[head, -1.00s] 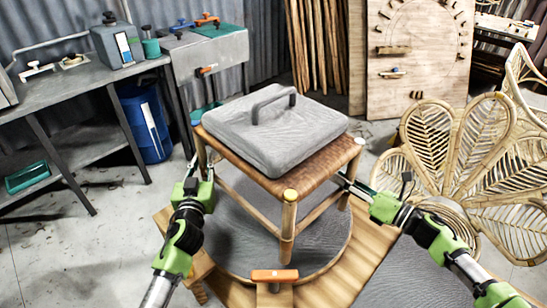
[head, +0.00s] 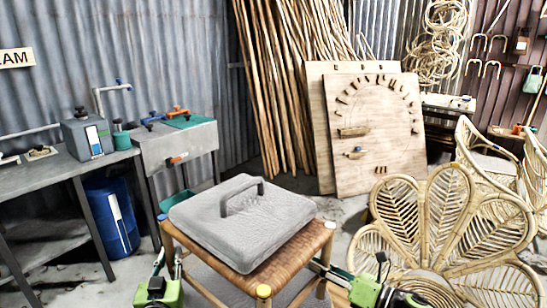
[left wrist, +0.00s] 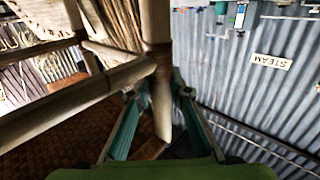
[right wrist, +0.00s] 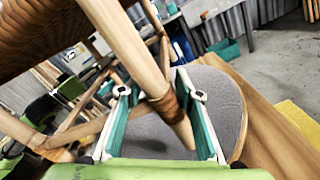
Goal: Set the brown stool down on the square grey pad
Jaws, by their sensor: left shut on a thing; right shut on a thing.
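The brown stool (head: 290,254) has a woven seat and pale wooden legs; a grey block with a handle (head: 240,215) lies on its seat. My left gripper (head: 172,262) is shut on one stool leg, which shows between the fingers in the left wrist view (left wrist: 158,90). My right gripper (head: 326,268) is shut on another leg, seen between its fingers in the right wrist view (right wrist: 165,85). Below that leg is a round grey surface (right wrist: 215,90); I cannot tell whether the leg touches it. I cannot make out the square grey pad now.
A grey workbench (head: 45,185) and a blue barrel (head: 112,220) stand at the left. Upright wooden poles (head: 285,90) and a peg board (head: 375,135) are behind. A rattan petal-backed chair (head: 450,220) stands close on the right. A wooden board edge (right wrist: 265,125) borders the round surface.

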